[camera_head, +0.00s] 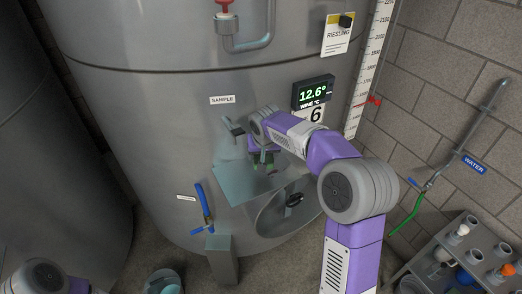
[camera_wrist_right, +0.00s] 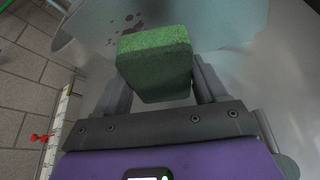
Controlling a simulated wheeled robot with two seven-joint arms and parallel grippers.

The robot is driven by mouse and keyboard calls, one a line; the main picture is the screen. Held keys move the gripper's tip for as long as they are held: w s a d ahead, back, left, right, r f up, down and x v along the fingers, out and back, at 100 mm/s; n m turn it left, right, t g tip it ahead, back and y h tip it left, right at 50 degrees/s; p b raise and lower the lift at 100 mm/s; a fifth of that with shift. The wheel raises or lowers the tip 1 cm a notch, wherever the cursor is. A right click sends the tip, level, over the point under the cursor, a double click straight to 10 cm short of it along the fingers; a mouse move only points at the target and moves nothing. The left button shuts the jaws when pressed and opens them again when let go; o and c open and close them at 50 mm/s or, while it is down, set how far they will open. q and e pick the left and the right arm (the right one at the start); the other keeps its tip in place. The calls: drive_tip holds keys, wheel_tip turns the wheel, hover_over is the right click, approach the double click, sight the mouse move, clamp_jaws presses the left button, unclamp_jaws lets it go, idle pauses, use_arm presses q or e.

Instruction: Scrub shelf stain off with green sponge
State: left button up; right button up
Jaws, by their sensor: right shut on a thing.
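The green sponge (camera_wrist_right: 155,62) is held between the two fingers of my right gripper (camera_wrist_right: 161,82) in the right wrist view. In the head view my right gripper (camera_head: 262,158) is over the pale blue-grey shelf (camera_head: 236,184) on the front of the steel tank. The sponge is mostly hidden there by the gripper. A stain of dark reddish spots (camera_wrist_right: 131,23) lies on the shelf just beyond the sponge in the wrist view. I cannot tell whether the sponge touches the shelf. My left gripper is out of view; only part of my left arm shows at the lower left.
The steel tank (camera_head: 150,115) fills the middle. A blue-handled valve (camera_head: 204,204) is left below the shelf, and a round hatch (camera_head: 275,213) is under it. A bucket (camera_head: 163,282) stands on the floor. A bottle rack (camera_head: 452,252) stands at the lower right.

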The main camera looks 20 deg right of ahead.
sight(262, 176)
wheel_tip(262, 176, down, 6)
drive_tip(key=b, duration=0.4)
drive_tip(key=shift+f, duration=0.25)
drive_tip(key=shift+f+b, duration=0.45)
drive_tip(key=shift+f, duration=0.1)
drive_tip(key=shift+d+r+p, duration=0.4)
drive_tip(key=shift+d, duration=0.05)
drive_tip(key=shift+c, duration=0.4)
drive_tip(key=shift+d+f, duration=0.15)
drive_tip(key=shift+d, duration=0.2)
drive_tip(key=shift+w+d+f+p, duration=0.1)
drive_tip(key=shift+d+p, duration=0.65)
drive_tip(key=shift+d, duration=1)
drive_tip(key=shift+w+d+p, duration=0.1)
drive_tip(key=shift+d+p, duration=0.6)
drive_tip(key=shift+d, duration=1.05)
drive_tip(key=shift+a+f+b, duration=0.15)
drive_tip(key=shift+a+b, duration=0.15)
drive_tip(key=shift+a, duration=0.2)
drive_tip(key=shift+s+a+b, duration=0.15)
drive_tip(key=shift+a+b, duration=0.55)
drive_tip(key=shift+a, duration=1.25)
drive_tip(key=shift+s+a+b, duration=0.1)
drive_tip(key=shift+a+b, duration=0.6)
drive_tip(key=shift+a, duration=1.2)
wheel_tip(262, 176, up, 8)
drive_tip(key=p, duration=0.5)
drive_tip(key=shift+r+p, duration=0.2)
drive_tip(key=shift+p, duration=0.15)
